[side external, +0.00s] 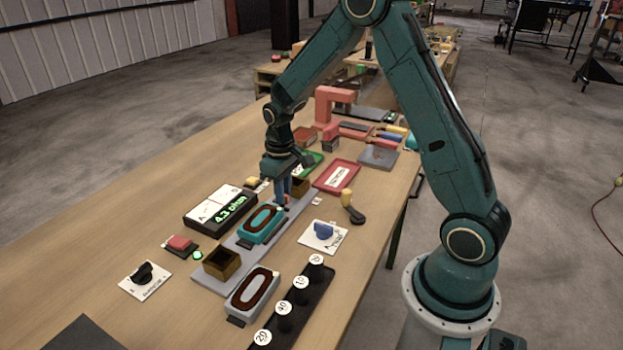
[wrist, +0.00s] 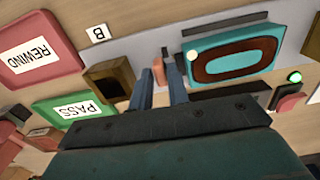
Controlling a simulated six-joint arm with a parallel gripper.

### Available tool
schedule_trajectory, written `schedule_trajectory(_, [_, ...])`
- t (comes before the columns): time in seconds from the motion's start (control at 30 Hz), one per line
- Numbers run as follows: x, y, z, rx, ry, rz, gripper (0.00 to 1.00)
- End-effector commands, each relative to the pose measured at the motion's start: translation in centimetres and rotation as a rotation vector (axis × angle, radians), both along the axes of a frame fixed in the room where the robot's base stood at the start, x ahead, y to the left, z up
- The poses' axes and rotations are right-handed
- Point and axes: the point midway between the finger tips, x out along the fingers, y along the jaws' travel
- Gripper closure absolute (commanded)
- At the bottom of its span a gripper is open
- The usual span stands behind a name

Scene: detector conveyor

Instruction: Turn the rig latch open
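The rig is a long grey plate (side external: 212,283) carrying a teal block (side external: 254,237) with a dark red-brown oval ring. In the wrist view the teal block (wrist: 268,40) lies right of my fingers. A small orange upright piece (wrist: 158,70), which looks like the latch, stands on the plate left of the block. My gripper (wrist: 162,82) points down with its two bluish fingers apart, and the orange piece shows between their tips. I cannot tell whether they touch it. In the side view my gripper (side external: 284,200) is low over the plate's far end, and the latch is not clearly seen.
Wooden holders (side external: 221,264) (side external: 299,188) stand on the plate. A meter reading 4.3 ohm (side external: 222,208) is at left. A blue knob (side external: 323,230) and yellow-handled tool (side external: 348,202) are at right. Red REWIND (side external: 338,176) and green PASS (wrist: 75,108) trays lie beyond.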

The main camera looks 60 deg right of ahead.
Motion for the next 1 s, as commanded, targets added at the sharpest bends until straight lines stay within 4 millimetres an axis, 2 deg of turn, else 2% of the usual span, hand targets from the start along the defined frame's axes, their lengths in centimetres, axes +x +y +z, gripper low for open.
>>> schedule_trajectory(0.03, [0.0, 0.0, 0.0, 0.0, -0.001, 0.0, 0.73])
schedule_trajectory(0.07, [0.0, 0.0, 0.0, 0.0, -0.001, 0.0, 0.67])
schedule_trajectory(0.57, [0.1, 0.0, 0.7, 0.001, -0.003, 0.003, 0.66])
schedule_trajectory(0.77, [0.2, 0.0, 2.7, 0.0, -0.006, 0.003, 0.66])
schedule_trajectory(1.0, [0.2, 0.0, 6.6, -0.001, -0.008, 0.003, 0.66])
